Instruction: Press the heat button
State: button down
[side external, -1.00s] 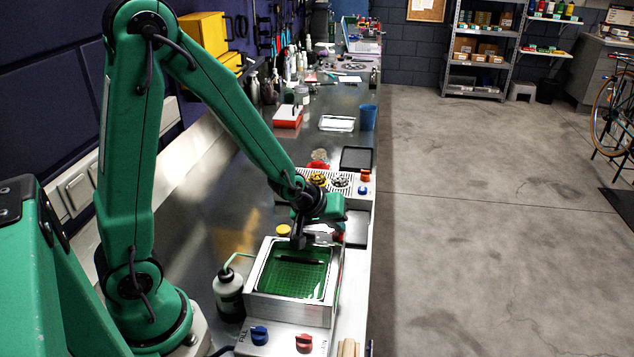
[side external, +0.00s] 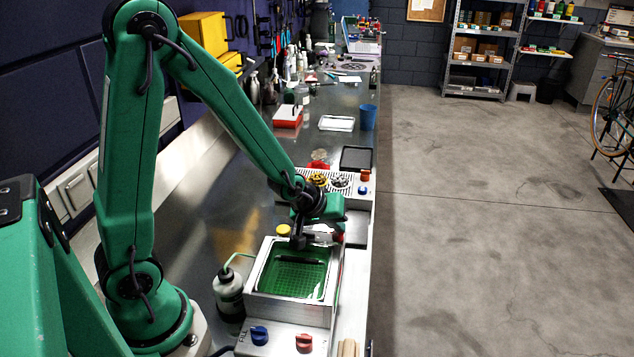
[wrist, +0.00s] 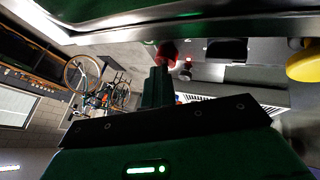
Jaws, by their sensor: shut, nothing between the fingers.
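My gripper (side external: 299,241) is shut and empty, pointing down over the back edge of the green-filled metal tank (side external: 338,285). Its dark jaw part (wrist: 157,88) also shows in the wrist view. I cannot read any label marking the heat button. A red knob (side external: 304,342) and a blue knob (side external: 259,335) sit on the panel in front of the tank, away from my gripper. An orange control (side external: 364,176) is on the grated unit farther back. A red part (wrist: 167,52) shows beyond the jaws in the wrist view; I cannot tell what it is.
A grey bottle (side external: 229,292) with a green tube stands left of the tank. A yellow lid (side external: 283,230) is behind it. The grated unit (side external: 353,188) lies beyond my gripper. A blue cup (side external: 368,117) stands farther back. Open floor lies right of the bench.

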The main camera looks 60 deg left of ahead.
aim_at(336, 234)
jog(key=shift+s+f, duration=0.1)
jog(key=shift+f, duration=0.1)
jog(key=shift+d+f, duration=0.1)
jog(key=shift+f, duration=0.25)
jog(key=shift+s+f, duration=0.1)
dwell(0.4)
jog(key=shift+s+r, duration=0.1)
jog(key=shift+r, duration=0.4)
jog(key=shift+w+r, duration=0.2)
jog(key=shift+r, duration=2.9)
